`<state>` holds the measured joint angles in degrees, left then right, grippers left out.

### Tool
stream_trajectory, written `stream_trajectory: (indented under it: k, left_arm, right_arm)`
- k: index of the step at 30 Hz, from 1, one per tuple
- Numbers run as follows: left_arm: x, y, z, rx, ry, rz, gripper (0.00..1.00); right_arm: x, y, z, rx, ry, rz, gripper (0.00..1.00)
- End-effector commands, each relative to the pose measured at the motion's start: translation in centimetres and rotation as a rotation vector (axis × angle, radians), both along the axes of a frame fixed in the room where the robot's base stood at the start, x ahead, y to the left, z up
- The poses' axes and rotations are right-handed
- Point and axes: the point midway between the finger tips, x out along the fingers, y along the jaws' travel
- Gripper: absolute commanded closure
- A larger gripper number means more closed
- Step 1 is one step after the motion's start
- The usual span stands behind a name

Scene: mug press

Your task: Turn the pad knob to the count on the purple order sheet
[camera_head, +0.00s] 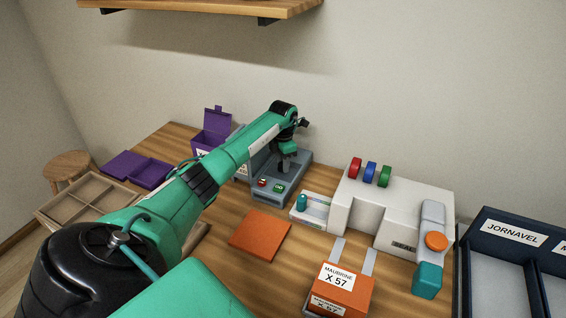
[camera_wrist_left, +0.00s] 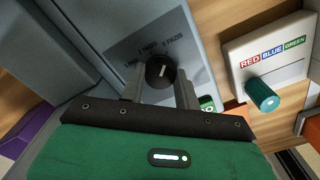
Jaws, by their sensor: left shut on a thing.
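The pad knob (camera_wrist_left: 160,71) is black with a white pointer line, on a dark panel lettered in pads up to "3 PADS". The line points roughly up in the left wrist view; I cannot tell exactly which mark it meets. My left gripper (camera_head: 287,163) reaches down at the grey machine (camera_head: 262,186), and its fingers (camera_wrist_left: 159,88) are shut on the knob, one on each side. The knob is hidden in the head view. No purple order sheet is readable; a purple box (camera_head: 216,143) with a partly hidden white label stands behind my arm. My right gripper is out of view.
A white unit with a teal knob (camera_wrist_left: 262,95) and "RED BLUE GREEN" label stands close by. A larger white machine (camera_head: 405,199), an orange box marked X 57 (camera_head: 343,287), an orange mat (camera_head: 260,235) and a dark tray (camera_head: 466,270) are to the right.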

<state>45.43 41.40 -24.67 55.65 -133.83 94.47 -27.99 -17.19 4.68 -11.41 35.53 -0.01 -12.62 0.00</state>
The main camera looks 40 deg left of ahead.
Motion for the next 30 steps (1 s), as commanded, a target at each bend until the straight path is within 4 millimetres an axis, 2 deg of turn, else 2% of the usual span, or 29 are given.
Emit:
stream_trajectory:
  k: [18,30]
  left_arm:
    - [0.01,0.09,0.12,0.002,-0.001,0.508,0.91]
    - [0.03,0.10,0.13,0.002,-0.002,0.737,0.91]
  right_arm:
    - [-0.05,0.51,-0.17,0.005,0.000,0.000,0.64]
    - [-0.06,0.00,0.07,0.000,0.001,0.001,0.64]
